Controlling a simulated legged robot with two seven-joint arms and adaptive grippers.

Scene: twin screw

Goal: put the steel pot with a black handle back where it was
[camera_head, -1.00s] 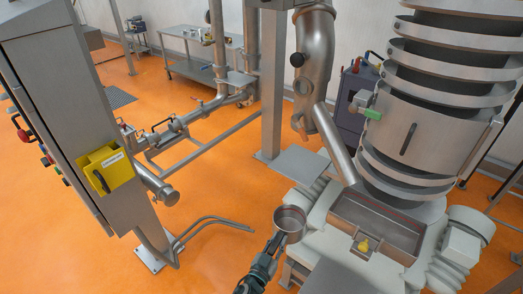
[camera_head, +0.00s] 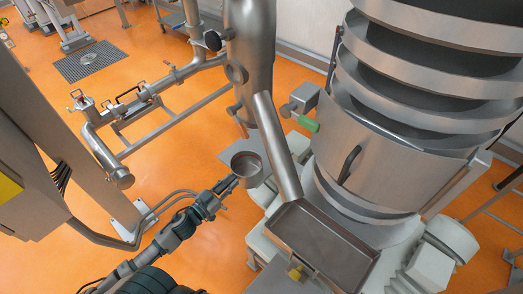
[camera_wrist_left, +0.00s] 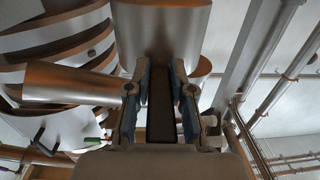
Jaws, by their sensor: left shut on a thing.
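The steel pot (camera_head: 247,166) is a small round open pot, held upright in mid-air left of the slanted steel chute pipe (camera_head: 277,150). My left gripper (camera_head: 226,184) comes in from the lower left and is shut on the pot's handle. In the left wrist view, the black handle (camera_wrist_left: 161,105) lies between the two fingers, and the pot's steel wall (camera_wrist_left: 160,30) shows beyond them. The pot's inside looks empty in the head view. My right gripper is not in view.
A grey cabinet (camera_head: 30,150) stands at left. Orange floor (camera_head: 190,115) lies open between pipework.

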